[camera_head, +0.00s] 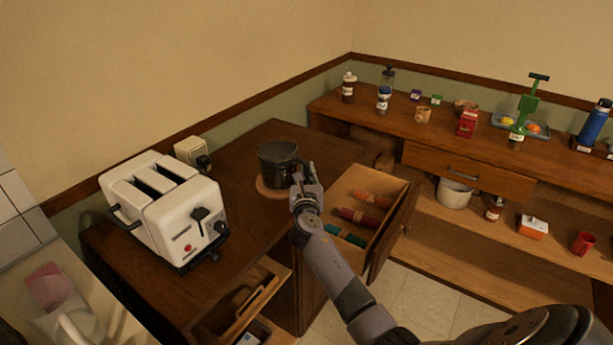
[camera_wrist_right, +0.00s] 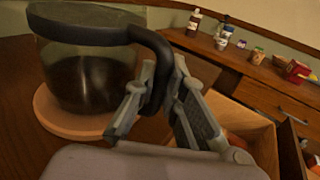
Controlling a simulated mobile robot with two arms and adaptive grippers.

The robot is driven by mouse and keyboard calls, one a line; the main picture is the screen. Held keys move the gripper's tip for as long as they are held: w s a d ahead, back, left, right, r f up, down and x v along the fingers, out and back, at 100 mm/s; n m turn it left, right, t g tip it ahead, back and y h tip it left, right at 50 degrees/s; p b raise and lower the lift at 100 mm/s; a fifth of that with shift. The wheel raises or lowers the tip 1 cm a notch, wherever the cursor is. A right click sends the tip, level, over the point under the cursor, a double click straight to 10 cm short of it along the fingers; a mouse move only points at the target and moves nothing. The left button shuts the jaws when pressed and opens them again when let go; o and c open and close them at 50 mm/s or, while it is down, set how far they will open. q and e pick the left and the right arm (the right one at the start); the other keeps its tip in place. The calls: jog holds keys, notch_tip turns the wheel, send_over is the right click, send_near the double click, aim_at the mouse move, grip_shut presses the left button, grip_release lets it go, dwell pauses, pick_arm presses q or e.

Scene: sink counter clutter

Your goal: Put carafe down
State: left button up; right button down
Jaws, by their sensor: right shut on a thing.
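The carafe (camera_head: 277,163) is dark glass with a black handle and dark liquid inside. It is upright over a round wooden trivet (camera_head: 268,191) on the dark wooden counter. In the right wrist view the carafe (camera_wrist_right: 88,72) appears to stand on the trivet (camera_wrist_right: 62,122); I cannot tell for certain that it touches. My right gripper (camera_head: 305,178) is shut on the carafe's black handle (camera_wrist_right: 150,58), with one finger on each side of it in the wrist view (camera_wrist_right: 160,108). My left gripper is not in view.
A white toaster (camera_head: 165,215) stands left of the carafe. An open drawer (camera_head: 398,190) with colored rolls juts out to the right, below my right gripper. Counter behind the carafe is clear. A long sideboard (camera_head: 440,125) with bottles and boxes stands at right.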

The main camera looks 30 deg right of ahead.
jog(key=shift+r, duration=0.1)
jog(key=c, duration=1.7)
grip_release()
jog(key=shift+s, duration=0.1)
jog(key=shift+o, duration=0.2)
jog(key=v, duration=1.2)
